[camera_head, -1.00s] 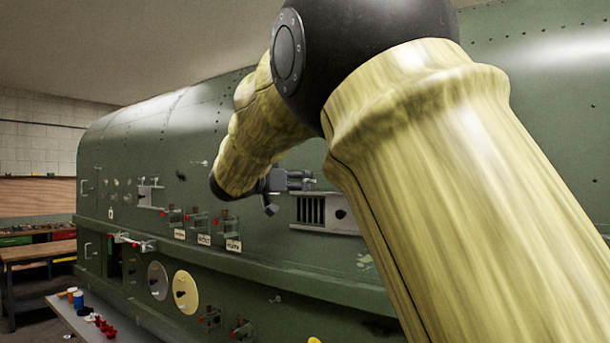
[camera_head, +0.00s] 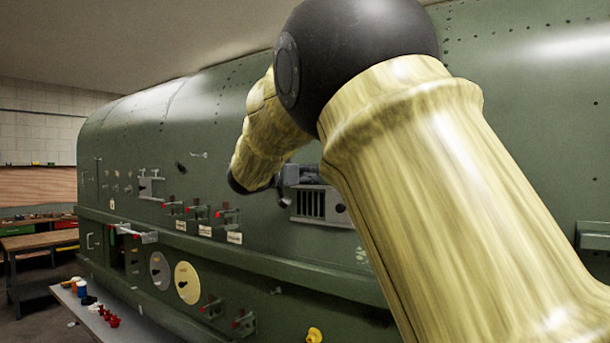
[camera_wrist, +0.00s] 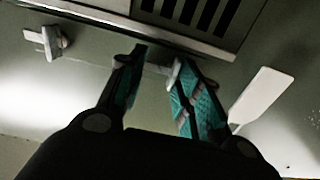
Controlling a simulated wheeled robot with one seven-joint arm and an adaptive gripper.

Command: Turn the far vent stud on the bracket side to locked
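The vent (camera_head: 313,205) is a pale slatted plate on the green fuselage side, and its slats and lower edge show at the top of the wrist view (camera_wrist: 188,14). My gripper (camera_wrist: 160,56) is open, its two teal-padded fingers apart at the vent's edge. A pale stud (camera_wrist: 154,68) with a flat crossbar shows between and behind the fingertips; the fingers partly hide it, and I cannot tell whether they touch it. A second pale winged stud (camera_wrist: 48,42) sits to the left. In the head view my gripper (camera_head: 296,174) is small, at the vent's upper left.
A white flat paddle (camera_wrist: 262,97) stands to the right of the fingers. Red-tipped switches (camera_head: 198,211) with labels and round discs (camera_head: 187,282) lie left along the fuselage. A ledge runs below. My arm hides much of the right panel.

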